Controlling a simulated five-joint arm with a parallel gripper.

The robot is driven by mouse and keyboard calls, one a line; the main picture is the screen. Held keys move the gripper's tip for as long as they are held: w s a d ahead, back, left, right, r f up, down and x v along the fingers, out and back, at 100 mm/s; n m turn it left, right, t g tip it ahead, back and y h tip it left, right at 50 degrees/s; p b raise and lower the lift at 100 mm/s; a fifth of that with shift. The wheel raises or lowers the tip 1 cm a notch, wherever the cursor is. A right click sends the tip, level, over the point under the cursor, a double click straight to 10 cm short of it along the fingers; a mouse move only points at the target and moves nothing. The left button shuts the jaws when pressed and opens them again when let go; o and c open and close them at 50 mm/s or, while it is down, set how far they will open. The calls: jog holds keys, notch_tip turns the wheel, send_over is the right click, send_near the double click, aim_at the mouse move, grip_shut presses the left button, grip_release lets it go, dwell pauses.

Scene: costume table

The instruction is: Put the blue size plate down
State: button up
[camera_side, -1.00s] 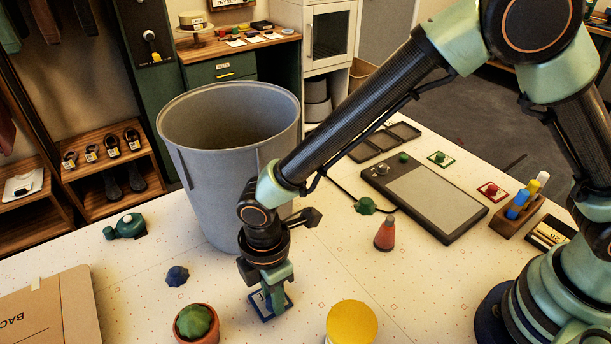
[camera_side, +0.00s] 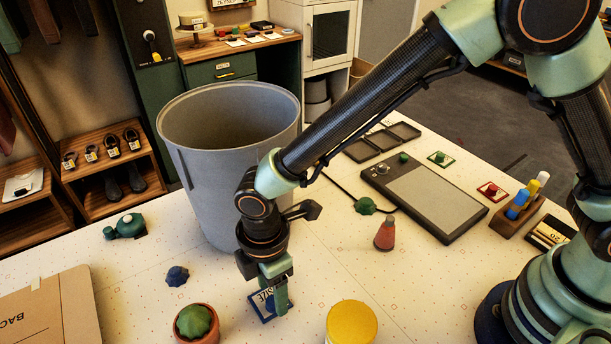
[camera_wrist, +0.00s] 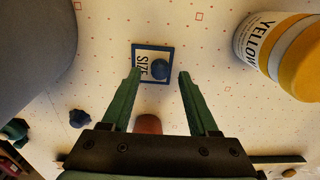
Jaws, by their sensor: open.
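The blue size plate (camera_side: 262,307) is a small square with a blue rim, a white face marked SIZE and a round blue knob. It lies on the pale table in front of the grey bin. In the wrist view the plate (camera_wrist: 141,66) lies flat beyond the fingertips, its knob between their lines. My gripper (camera_side: 276,300) is just above the plate and partly hides it in the side view. In the wrist view my gripper (camera_wrist: 160,75) has its two green fingers apart, with nothing held between them.
The tall grey bin (camera_side: 215,165) stands close behind my gripper. A potted cactus (camera_side: 195,322), a yellow jar (camera_side: 351,322), a dark blue lump (camera_side: 177,276) and a red cone (camera_side: 385,234) stand around the plate. A tablet (camera_side: 425,198) lies to the right.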

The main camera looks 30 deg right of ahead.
aim_at(273, 300)
notch_tip(273, 300, up, 10)
jog(key=w+d+r+m+t, duration=0.1)
jog(key=w+d+r+m, duration=0.25)
jog(key=d+r, duration=0.35)
jog(key=s+d+r+m+t, duration=0.2)
jog(key=d+m, duration=0.5)
jog(key=d, duration=0.5)
jog(key=s+d+r+m+t, duration=0.2)
jog(key=d+m, duration=0.5)
jog(key=d, duration=0.5)
jog(key=shift+s+r+t, duration=0.3)
jog(key=shift+s+r, duration=0.1)
jog(key=shift+r, duration=0.2)
